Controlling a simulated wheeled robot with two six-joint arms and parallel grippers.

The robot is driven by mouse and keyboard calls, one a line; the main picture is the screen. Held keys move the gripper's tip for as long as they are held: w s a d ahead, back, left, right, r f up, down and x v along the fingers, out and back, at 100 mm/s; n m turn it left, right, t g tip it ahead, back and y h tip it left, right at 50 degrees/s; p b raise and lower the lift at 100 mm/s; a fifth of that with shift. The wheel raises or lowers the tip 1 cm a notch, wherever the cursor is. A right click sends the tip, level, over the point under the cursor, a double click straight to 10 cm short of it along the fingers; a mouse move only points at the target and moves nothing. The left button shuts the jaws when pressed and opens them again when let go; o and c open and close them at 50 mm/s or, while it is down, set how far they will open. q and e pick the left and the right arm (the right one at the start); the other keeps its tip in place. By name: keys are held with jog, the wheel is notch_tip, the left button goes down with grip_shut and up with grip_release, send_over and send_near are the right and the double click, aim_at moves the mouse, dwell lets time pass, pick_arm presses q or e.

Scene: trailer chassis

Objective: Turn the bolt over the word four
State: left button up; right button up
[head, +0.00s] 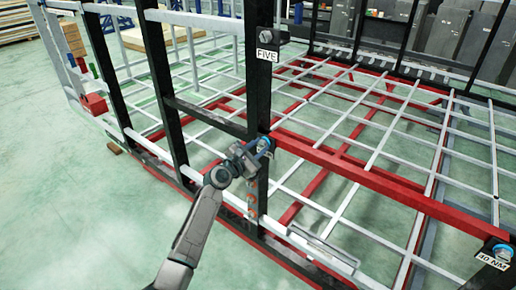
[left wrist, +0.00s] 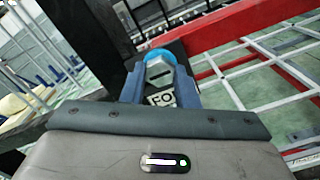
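My left gripper (head: 258,149) is at the black upright post, where the red cross rail meets it. In the left wrist view its two blue fingers (left wrist: 160,82) stand on either side of a grey metal bolt (left wrist: 160,70) with a bright blue ring (left wrist: 157,55) behind it. The gap between fingers and bolt is very small, and I cannot tell whether they grip it. Just below the bolt, a white label (left wrist: 161,99) shows the letters "FO"; the rest is hidden. In the head view the blue ring (head: 265,143) shows by the fingertips. My right gripper is not in view.
A label reading "FIVE" (head: 267,55) sits under another bolt (head: 267,36) higher on the post. A "40 NM" label (head: 491,261) is by a blue-ringed bolt (head: 502,251) at the lower right. Red rails (head: 385,185) and white bars fill the frame.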

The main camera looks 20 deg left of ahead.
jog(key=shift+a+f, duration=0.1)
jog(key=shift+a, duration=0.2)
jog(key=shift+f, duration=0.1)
